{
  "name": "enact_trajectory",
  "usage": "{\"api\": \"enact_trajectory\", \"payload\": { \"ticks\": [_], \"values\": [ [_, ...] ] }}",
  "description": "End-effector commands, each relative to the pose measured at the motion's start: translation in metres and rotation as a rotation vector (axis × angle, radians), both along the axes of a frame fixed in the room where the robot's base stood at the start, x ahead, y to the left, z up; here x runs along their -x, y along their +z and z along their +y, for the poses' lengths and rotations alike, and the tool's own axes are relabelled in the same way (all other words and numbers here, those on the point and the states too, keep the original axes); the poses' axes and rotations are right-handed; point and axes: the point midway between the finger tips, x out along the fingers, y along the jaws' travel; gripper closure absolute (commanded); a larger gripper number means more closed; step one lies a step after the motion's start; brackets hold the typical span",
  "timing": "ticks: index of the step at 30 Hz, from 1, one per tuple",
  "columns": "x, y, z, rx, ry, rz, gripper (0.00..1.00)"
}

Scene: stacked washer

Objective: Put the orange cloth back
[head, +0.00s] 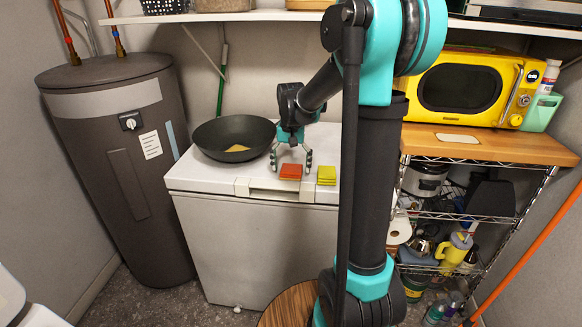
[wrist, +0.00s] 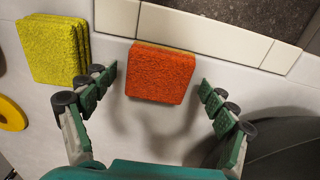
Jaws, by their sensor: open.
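The orange cloth (head: 291,171) is a folded orange-red square lying on the white lid of the chest freezer (head: 215,183), near its front edge. In the wrist view the orange cloth (wrist: 161,74) lies between and a little beyond the fingertips. My gripper (head: 291,160) is open and empty above the lid, just behind the cloth; in the wrist view my gripper (wrist: 158,80) has its fingers spread on both sides of the cloth. I cannot tell its exact height above the lid. A stack of yellow cloths (head: 326,175) lies to the right; the yellow stack (wrist: 55,50) also shows in the wrist view.
A dark pan (head: 233,132) with something yellowish inside stands left of my gripper on the lid. A grey water heater (head: 118,165) is at the left. A wire rack with a wooden top (head: 500,146) holds a yellow microwave (head: 470,88). A shelf (head: 225,16) runs above.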

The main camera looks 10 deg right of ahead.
Motion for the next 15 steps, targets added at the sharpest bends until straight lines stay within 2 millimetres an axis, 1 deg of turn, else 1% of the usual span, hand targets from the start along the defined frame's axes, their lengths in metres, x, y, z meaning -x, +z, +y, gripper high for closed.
{"api": "enact_trajectory", "payload": {
  "ticks": [5,8,15],
  "values": [
    [0.0,0.015,0.0,0.0,0.0,0.0,0.15],
    [0.0,0.032,0.0,0.0,0.0,0.0,0.15],
    [0.0,0.081,0.0,0.0,0.0,0.0,0.15]
  ]
}}
